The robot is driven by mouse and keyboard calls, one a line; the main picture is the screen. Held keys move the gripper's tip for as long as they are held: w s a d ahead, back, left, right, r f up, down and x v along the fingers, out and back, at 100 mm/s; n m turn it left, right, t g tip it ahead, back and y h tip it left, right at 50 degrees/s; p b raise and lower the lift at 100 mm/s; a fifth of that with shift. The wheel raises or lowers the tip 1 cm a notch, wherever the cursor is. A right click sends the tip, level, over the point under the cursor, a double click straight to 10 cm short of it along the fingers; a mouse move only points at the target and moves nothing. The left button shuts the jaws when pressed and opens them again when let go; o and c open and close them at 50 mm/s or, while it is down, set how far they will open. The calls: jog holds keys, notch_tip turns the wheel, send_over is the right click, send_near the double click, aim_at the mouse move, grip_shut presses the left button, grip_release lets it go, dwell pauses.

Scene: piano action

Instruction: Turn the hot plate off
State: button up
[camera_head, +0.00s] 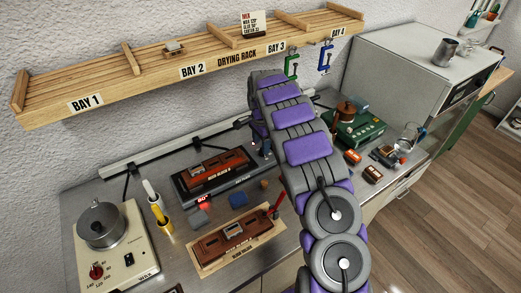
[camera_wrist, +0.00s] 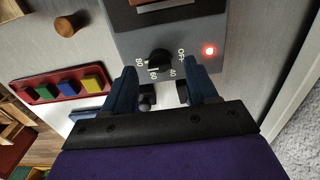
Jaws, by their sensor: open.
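The hot plate (camera_head: 186,198) is a dark slab on the steel bench in the head view, with a red-brown block (camera_head: 222,168) on top. In the wrist view its grey control panel (camera_wrist: 185,35) carries a black knob (camera_wrist: 160,60) marked OFF, 40, 60 and 80. A red lamp (camera_wrist: 209,50) is lit on the panel. The knob's pale mark seems to face the 60–80 side, away from OFF. My gripper (camera_wrist: 163,78) is open, with one blue finger on each side of the knob; contact is not clear. In the head view my arm partly hides the gripper.
A wooden drying rack (camera_head: 190,72) hangs above the bench. A cream heater with a pot (camera_head: 103,225) stands at left, beside yellow and white tubes (camera_head: 160,212). A second block (camera_head: 235,240) lies in front. A green machine (camera_head: 355,128) stands at right.

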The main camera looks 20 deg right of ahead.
jog(key=f, duration=0.1)
jog(key=d+f, duration=0.1)
jog(key=f, duration=0.1)
jog(key=shift+d, duration=0.2)
jog(key=shift+a, duration=0.55)
jog(key=shift+c, duration=0.7)
jog(key=shift+d, duration=0.3)
jog(key=c, duration=0.6)
jog(key=shift+a, duration=0.1)
jog(key=c, duration=0.3)
